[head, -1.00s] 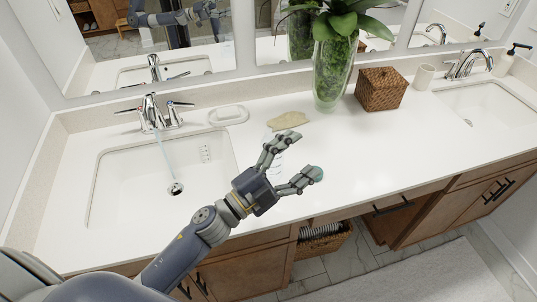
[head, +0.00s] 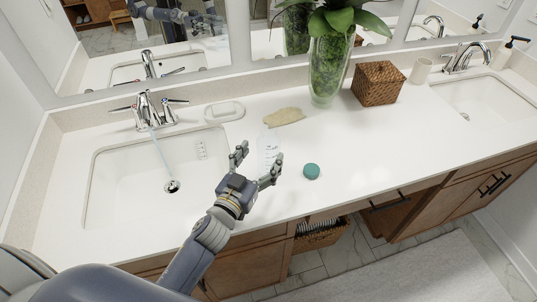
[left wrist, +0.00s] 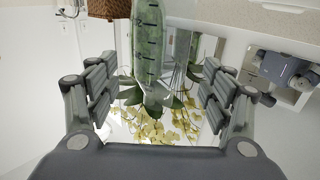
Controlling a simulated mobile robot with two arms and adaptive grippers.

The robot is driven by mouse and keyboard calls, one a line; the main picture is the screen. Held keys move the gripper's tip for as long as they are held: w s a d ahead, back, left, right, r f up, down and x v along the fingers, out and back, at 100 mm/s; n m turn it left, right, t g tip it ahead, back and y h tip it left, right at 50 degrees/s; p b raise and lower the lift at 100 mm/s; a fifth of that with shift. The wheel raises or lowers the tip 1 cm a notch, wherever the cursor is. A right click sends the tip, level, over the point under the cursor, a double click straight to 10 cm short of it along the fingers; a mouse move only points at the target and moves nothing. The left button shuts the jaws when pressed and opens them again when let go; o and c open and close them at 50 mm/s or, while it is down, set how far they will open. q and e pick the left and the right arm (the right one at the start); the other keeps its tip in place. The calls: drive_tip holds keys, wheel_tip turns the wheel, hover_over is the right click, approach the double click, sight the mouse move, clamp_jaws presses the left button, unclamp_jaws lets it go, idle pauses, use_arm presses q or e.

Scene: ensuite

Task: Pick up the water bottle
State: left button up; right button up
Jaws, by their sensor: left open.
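The water bottle (head: 268,146) is clear with measuring marks. It stands on the white counter just right of the left sink, faint against the surface. My left gripper (head: 259,160) is open, with its fingers spread at the near side of the bottle. In the left wrist view the bottle (left wrist: 148,40) is upside down in the picture, between the two open finger sets (left wrist: 158,70), with gaps on both sides. I see no contact. My right gripper is not in view.
A small round teal object (head: 311,171) sits right of my gripper. A tan cloth-like item (head: 284,116), soap dish (head: 224,111), glass vase (head: 328,70) and wicker box (head: 379,83) stand behind. A thin stream runs into the left sink (head: 110,190). The right counter is clear.

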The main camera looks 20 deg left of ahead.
use_arm(q)
drive_tip(key=shift+w+r, duration=0.2)
drive_tip(key=shift+w, duration=0.1)
drive_tip(key=w, duration=0.1)
drive_tip(key=w+p, duration=0.2)
drive_tip(key=w, duration=0.1)
drive_tip(key=shift+d+r, duration=0.1)
drive_tip(key=shift+d, duration=0.2)
drive_tip(key=shift+w, duration=0.3)
drive_tip(key=shift+s, duration=0.1)
drive_tip(key=c, duration=1.5)
drive_tip(key=shift+o, duration=0.2)
